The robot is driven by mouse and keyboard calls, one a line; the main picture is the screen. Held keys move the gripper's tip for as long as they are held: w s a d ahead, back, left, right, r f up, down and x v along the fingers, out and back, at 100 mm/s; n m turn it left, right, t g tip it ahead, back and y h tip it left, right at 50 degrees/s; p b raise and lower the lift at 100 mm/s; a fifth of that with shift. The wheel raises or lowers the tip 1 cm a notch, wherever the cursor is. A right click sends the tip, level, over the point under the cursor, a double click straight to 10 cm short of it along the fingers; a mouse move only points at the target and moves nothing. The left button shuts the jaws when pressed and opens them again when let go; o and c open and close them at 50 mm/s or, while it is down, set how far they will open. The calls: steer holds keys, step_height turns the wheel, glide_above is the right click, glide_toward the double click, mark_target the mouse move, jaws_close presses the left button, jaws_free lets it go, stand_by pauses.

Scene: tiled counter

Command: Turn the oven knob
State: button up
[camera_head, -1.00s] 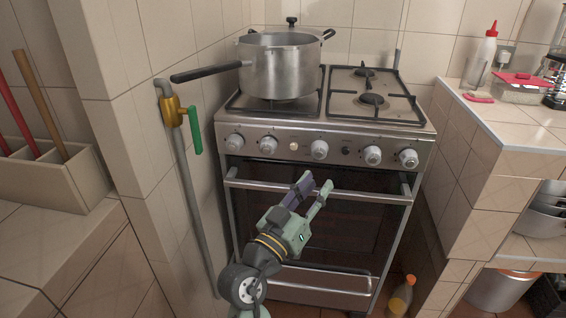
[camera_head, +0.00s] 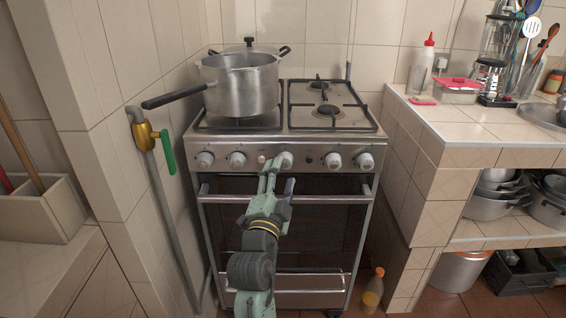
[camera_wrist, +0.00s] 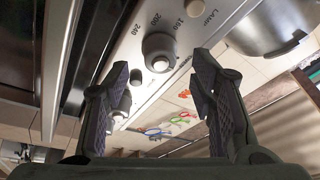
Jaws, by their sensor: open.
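The oven knob (camera_head: 286,160) is a round grey knob in the middle of the stove's front panel (camera_head: 325,149). My gripper (camera_head: 272,178) is just in front of the panel, slightly below and left of this knob, and partly overlaps it in the head view. In the wrist view the knob (camera_wrist: 158,52) shows between the two dark fingertips of my gripper (camera_wrist: 162,64), with temperature numbers and the word LAMP printed beside it. The fingers are open and empty. I cannot tell how far the knob is from the fingertips, and no contact is visible.
Other knobs (camera_head: 334,160) flank it on the panel. The oven handle bar (camera_head: 325,199) runs below, behind my gripper. A gas pipe (camera_head: 170,205) is at left, a bottle (camera_head: 373,291) on the floor.

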mark_target(285, 166)
steer(key=shift+p+x, duration=0.3)
steer(key=shift+x, duration=1.35)
steer(key=c, duration=1.2)
